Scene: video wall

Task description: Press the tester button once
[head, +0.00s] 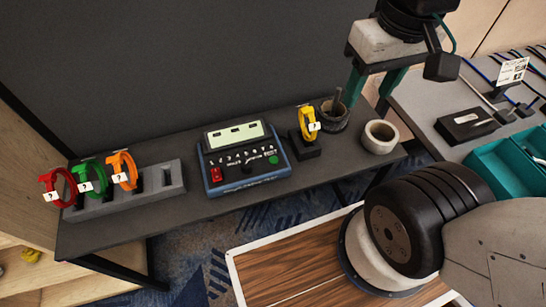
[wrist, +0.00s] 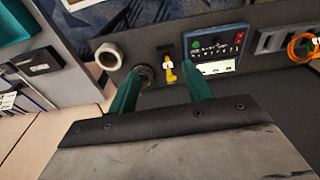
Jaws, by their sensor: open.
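The tester is a blue and black box (head: 243,170) with a pale screen and small white markings, standing on the dark shelf. A green round button (head: 273,159) is at its lower right. A red switch (head: 215,174) is at its lower left. The tester also shows in the wrist view (wrist: 213,54), turned around, its green button (wrist: 195,45) small. My gripper (head: 368,97) is open and empty, above and to the right of the tester, touching nothing. Its two teal fingers show in the wrist view (wrist: 160,68).
A yellow strap on a black stand (head: 307,147), a dark cup (head: 334,115) and a pale ring-shaped pot (head: 380,137) stand right of the tester. A grey rack (head: 150,192) with red, green and orange straps is left. A dark panel (head: 180,70) rises behind.

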